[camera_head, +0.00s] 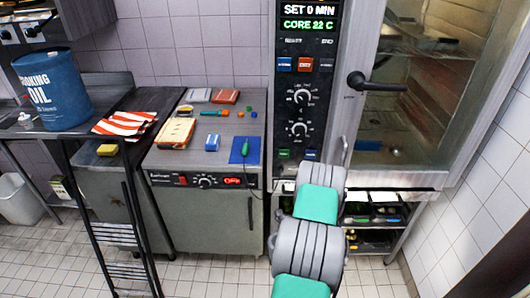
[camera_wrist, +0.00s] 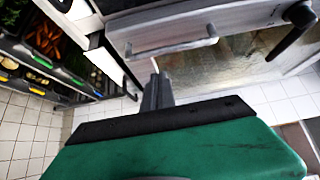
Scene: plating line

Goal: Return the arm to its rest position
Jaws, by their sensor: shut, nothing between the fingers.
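My gripper (camera_wrist: 156,90) shows in the wrist view as two dark grey fingers pressed together with nothing between them. It points towards the front of the steel oven (camera_wrist: 215,25) and appears clear of it. In the head view my teal and grey arm reaches up from the bottom, right of centre, in front of the oven's lower part (camera_head: 335,172). The fingertips cannot be made out there.
The oven has a black door handle (camera_head: 376,84) and a metal bar handle (camera_wrist: 172,45). Racks of vegetable bins (camera_wrist: 45,45) stand below it. Left are a warmer counter (camera_head: 235,165) with small items and a side table with an oil bucket (camera_head: 55,90).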

